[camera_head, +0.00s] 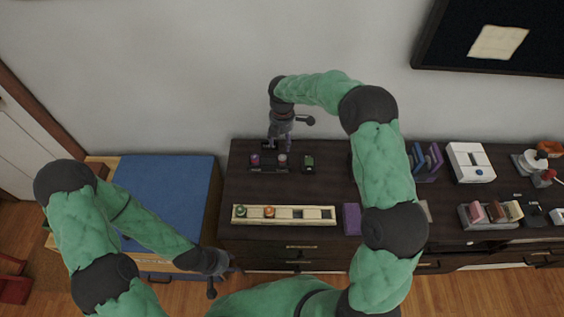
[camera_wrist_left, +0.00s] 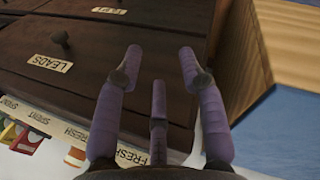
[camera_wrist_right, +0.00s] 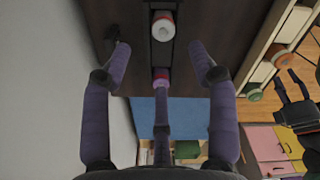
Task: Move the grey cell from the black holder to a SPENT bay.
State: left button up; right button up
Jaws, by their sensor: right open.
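The black holder (camera_head: 268,169) stands at the back left of the dark cabinet top. It holds a grey-topped cell with a red band (camera_head: 282,159) on the right and a purple-topped cell (camera_head: 255,160) on the left. In the right wrist view the grey cell (camera_wrist_right: 163,27) lies just beyond my open, empty right gripper (camera_wrist_right: 159,52); the purple-topped cell is partly hidden by a finger. The cream bay rack (camera_head: 284,221) holds a green and an orange cell in its left bays; its two right bays look empty. SPENT labels (camera_wrist_left: 38,117) show in the left wrist view. My left gripper (camera_wrist_left: 161,52) is open and empty.
A green-topped item (camera_head: 308,163) stands right of the holder, and a purple block (camera_head: 351,218) right of the rack. The wall is close behind the holder. The blue-topped unit (camera_head: 170,195) at left is clear. My right arm hides part of the cabinet top.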

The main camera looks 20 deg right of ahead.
send_over(283, 157)
jog(key=f, duration=0.2)
jog(key=f+b, duration=0.1)
jog(key=f, duration=0.1)
jog(key=shift+w+a+f, duration=0.15)
jog(key=shift+w+f, duration=0.05)
jog(key=f+b, duration=0.1)
jog(key=f, duration=0.4)
jog(key=shift+s+b, duration=0.2)
jog(key=shift+b, duration=0.1)
grip_shut()
